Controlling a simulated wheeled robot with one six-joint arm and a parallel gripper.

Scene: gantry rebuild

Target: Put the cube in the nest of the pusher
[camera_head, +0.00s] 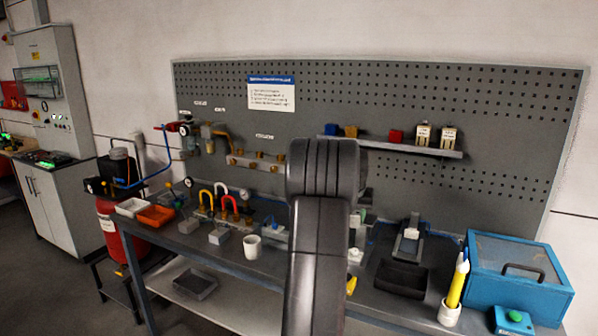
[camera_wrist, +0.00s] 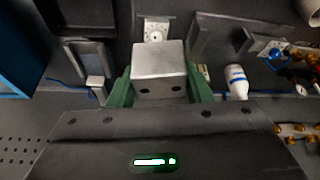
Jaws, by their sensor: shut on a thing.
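My gripper (camera_wrist: 160,92) shows in the wrist view, with its green fingers on both sides of a silver-grey metal cube (camera_wrist: 160,62). It is shut on the cube, whose near face has two dark holes. The cube appears above the bench; its exact height is hard to tell. In the head view my own dark arm hides the gripper and the cube. I cannot tell for certain which fixture is the pusher. A grey fixture with a blue part (camera_wrist: 262,45) is at the right of the wrist view. No nest is clearly visible.
A white dial block (camera_wrist: 156,29) lies just beyond the cube, and a white bottle (camera_wrist: 236,82) to its right. The bench also holds a white mug (camera_head: 252,246), a black tray (camera_head: 402,278), a grey stand (camera_head: 410,238) and a blue box (camera_head: 515,275). A pegboard (camera_head: 480,120) stands behind.

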